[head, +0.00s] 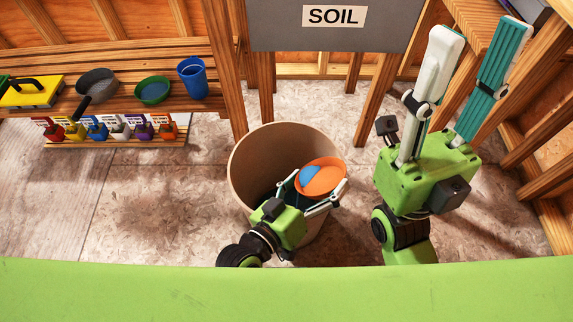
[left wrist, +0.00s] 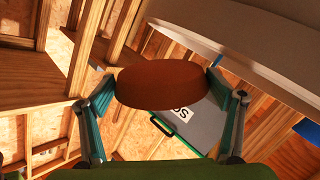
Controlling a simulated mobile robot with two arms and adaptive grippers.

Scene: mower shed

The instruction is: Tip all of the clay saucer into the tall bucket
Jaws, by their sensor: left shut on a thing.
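The orange clay saucer (head: 326,183) is held over the right part of the tall bucket's mouth, with its inner face toward the head camera. A blue piece (head: 309,175) shows at the saucer's left side. The left wrist view shows the saucer's brown-orange underside (left wrist: 160,86) between the fingers. My left gripper (head: 314,191) is shut on the saucer. The tall beige bucket (head: 262,150) stands upright on the floor; its inside is dark and partly hidden by my left gripper. My right gripper (head: 483,35) is open and empty, raised to the right of the bucket.
A grey SOIL bin (head: 280,30) on wooden legs stands behind the bucket. A wooden shelf at left holds a yellow case (head: 32,93), a dark pan (head: 97,82), a green bowl (head: 152,90) and a blue cup (head: 193,78). Several coloured small containers stand below. Floor left of the bucket is clear.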

